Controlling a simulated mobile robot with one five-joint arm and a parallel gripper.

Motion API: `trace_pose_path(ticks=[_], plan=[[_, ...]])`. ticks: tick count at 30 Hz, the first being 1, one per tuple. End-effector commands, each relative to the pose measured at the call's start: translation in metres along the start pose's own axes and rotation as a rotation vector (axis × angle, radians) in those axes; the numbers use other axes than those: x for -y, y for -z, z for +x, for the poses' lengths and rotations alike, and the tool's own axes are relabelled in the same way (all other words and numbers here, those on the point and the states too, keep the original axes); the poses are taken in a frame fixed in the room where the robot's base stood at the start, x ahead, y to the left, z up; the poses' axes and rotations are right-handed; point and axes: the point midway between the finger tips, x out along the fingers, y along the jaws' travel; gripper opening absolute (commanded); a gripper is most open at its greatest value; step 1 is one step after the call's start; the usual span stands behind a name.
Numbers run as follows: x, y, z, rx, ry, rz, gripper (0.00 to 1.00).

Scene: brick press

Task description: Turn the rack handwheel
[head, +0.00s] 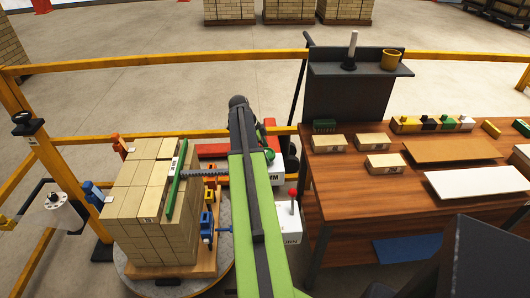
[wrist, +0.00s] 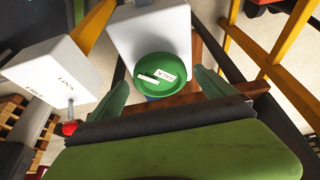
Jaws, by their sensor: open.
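The green round handwheel (wrist: 162,70), with small white labels on its face, sits in front of a white box (wrist: 150,30) in the wrist view. My gripper (wrist: 161,82) is open, with one green finger on each side of the wheel's lower part. I cannot tell whether the fingers touch it. In the head view, part of a green rim (head: 269,155) shows beside my arm, above a white box marked MM (head: 271,176). A toothed rack (head: 203,172) runs left from there toward the brick stack. My arm hides the gripper in the head view.
A red-knobbed lever (wrist: 70,128) stands on a white LOCK/FREE box (wrist: 62,75), close left of my gripper. The brick stack (head: 150,195) carries a green bar (head: 176,180). A wooden workbench (head: 340,192) stands to the right. Yellow rails (head: 160,57) run behind.

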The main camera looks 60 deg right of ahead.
Motion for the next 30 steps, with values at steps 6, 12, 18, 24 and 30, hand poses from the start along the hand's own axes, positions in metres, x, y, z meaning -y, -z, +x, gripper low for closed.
trace_pose_path(ticks=[6, 12, 18, 24, 30], plan=[[0.000, 0.004, -0.038, 0.000, 0.000, -0.002, 0.94], [0.000, 0.005, -0.087, 0.000, 0.000, -0.002, 0.94], [0.000, 0.005, -0.134, 0.000, 0.000, -0.001, 0.94], [-0.001, 0.004, -0.168, -0.001, -0.002, 0.000, 0.94], [-0.001, 0.001, -0.170, -0.001, -0.002, 0.001, 0.94]])
